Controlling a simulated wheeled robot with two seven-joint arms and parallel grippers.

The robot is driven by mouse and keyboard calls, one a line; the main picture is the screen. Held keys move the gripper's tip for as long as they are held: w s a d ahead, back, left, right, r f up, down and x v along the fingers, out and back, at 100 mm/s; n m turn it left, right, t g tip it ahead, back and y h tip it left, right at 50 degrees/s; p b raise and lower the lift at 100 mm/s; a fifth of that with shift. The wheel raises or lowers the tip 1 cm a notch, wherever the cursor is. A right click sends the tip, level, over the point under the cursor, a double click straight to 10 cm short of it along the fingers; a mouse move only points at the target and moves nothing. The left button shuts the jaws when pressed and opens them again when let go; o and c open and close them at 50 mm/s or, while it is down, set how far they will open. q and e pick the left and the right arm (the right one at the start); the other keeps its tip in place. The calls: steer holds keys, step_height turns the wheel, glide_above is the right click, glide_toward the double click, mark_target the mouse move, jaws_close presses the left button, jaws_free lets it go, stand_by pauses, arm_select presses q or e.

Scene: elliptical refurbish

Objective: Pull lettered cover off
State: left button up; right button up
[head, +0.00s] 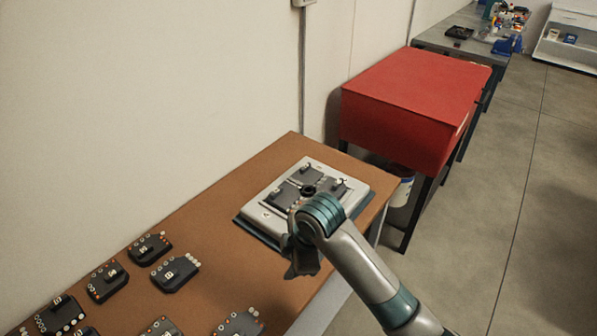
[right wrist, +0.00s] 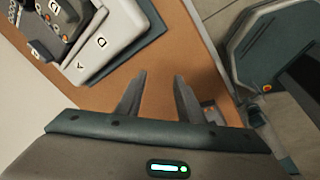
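A pale square unit (head: 267,214) lies on a dark plate on the brown table, with several dark cover pieces (head: 284,199) and a round black knob in the middle. In the right wrist view its pale rim (right wrist: 117,32) is at the upper left, marked with letters on white tags, one like a D (right wrist: 101,43). The dark covers (right wrist: 65,20) there are cut off by the frame edge. My right gripper (head: 303,264) is at the unit's near side, partly hidden by its own wrist. Its two fingers (right wrist: 160,77) are apart with nothing between them, clear of the unit. My left gripper is out of view.
Several dark lettered modules (head: 176,272) lie on the near left of the brown table (head: 222,236). A wall runs along the left. A red cabinet (head: 415,95) stands beyond the table, with a white bucket (head: 402,187) beneath. Floor is open at right.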

steer(key=w+r+n+h, duration=0.2)
steer(key=w+r+n, duration=0.2)
steer(key=w+r, duration=0.2)
steer(key=w+d+r+n+t+h, duration=0.1)
steer(key=w+r+n+h, duration=0.2)
steer(key=w+r, duration=0.4)
step_height(320, 180, up, 4)
steer(key=shift+r+n+t+h, duration=0.1)
steer(key=shift+n+t+h, duration=0.2)
steer(key=shift+n, duration=0.5)
steer(key=shift+d, duration=0.1)
steer(key=p+x, duration=0.4)
steer(key=x, duration=1.3)
steer(key=shift+f, duration=0.25)
steer(key=shift+c, duration=0.3)
jaws_close()
stand_by(0.4)
